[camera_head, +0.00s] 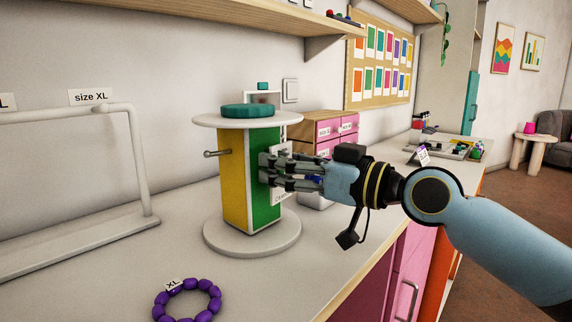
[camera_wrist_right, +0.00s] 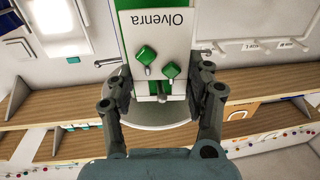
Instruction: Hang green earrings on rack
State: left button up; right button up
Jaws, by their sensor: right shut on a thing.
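The rack (camera_head: 236,185) is a column with a yellow face and a green face, between a round base and a round top with a teal knob. My right gripper (camera_head: 266,171) is at its green face, shut on the white card (camera_wrist_right: 156,18) of the green earrings. In the right wrist view the card reads "Olvenra" upside down and carries two green earrings (camera_wrist_right: 146,54). The fingers (camera_wrist_right: 162,92) are on either side of the card, near a small peg. I cannot tell whether the card hangs on the peg. My left gripper is not in view.
A purple bead bracelet (camera_head: 187,301) tagged XL lies on the counter in front. A white bracelet stand (camera_head: 140,165) is at the left. Pink drawers (camera_head: 325,130) stand behind the right gripper. A peg (camera_head: 212,153) sticks out left of the yellow face.

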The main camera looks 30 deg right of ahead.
jog(key=shift+w+a+b, duration=0.15)
jog(key=shift+w+b, duration=0.2)
dwell(0.4)
jog(key=o, duration=1.3)
jog(key=v, duration=0.2)
jog(key=p+v, duration=0.1)
jog(key=v, duration=0.2)
jog(key=a+p+v, duration=0.1)
jog(key=v, duration=0.2)
jog(key=shift+s+f, duration=0.2)
jog(key=shift+f, duration=0.2)
dwell(0.5)
